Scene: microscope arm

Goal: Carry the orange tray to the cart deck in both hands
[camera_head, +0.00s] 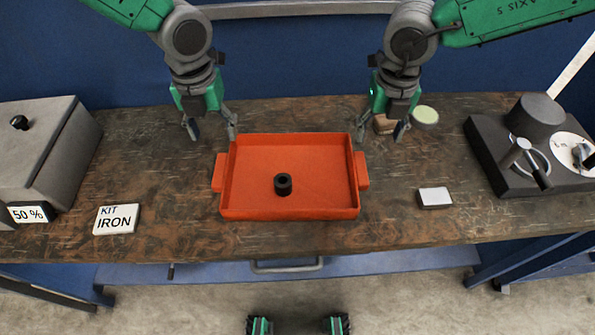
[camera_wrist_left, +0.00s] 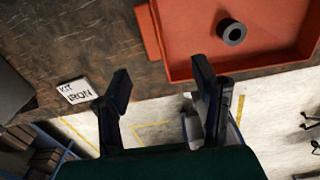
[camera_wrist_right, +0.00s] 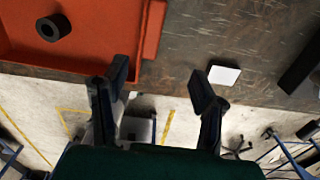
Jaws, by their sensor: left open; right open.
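The orange tray (camera_head: 240,208) lies flat on the worn wooden bench, with a handle tab on each short side. A small black ring-shaped piece (camera_head: 283,184) stands inside it near the middle. My left gripper (camera_head: 211,134) is open and empty above the bench, behind and left of the tray's left handle (camera_head: 219,172). My right gripper (camera_head: 390,131) is open and empty, behind and right of the right handle (camera_head: 362,170). The tray also shows in the left wrist view (camera_wrist_left: 190,40) and the right wrist view (camera_wrist_right: 90,40), apart from the fingers. I cannot identify the cart deck.
A grey box (camera_head: 35,150) and a "KIT IRON" card (camera_head: 116,219) are left of the tray. A small white-topped block (camera_head: 434,197), a pale round disc (camera_head: 425,115) and a dark device (camera_head: 490,160) are on the right. The bench (camera_head: 180,215) is clear close beside the tray.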

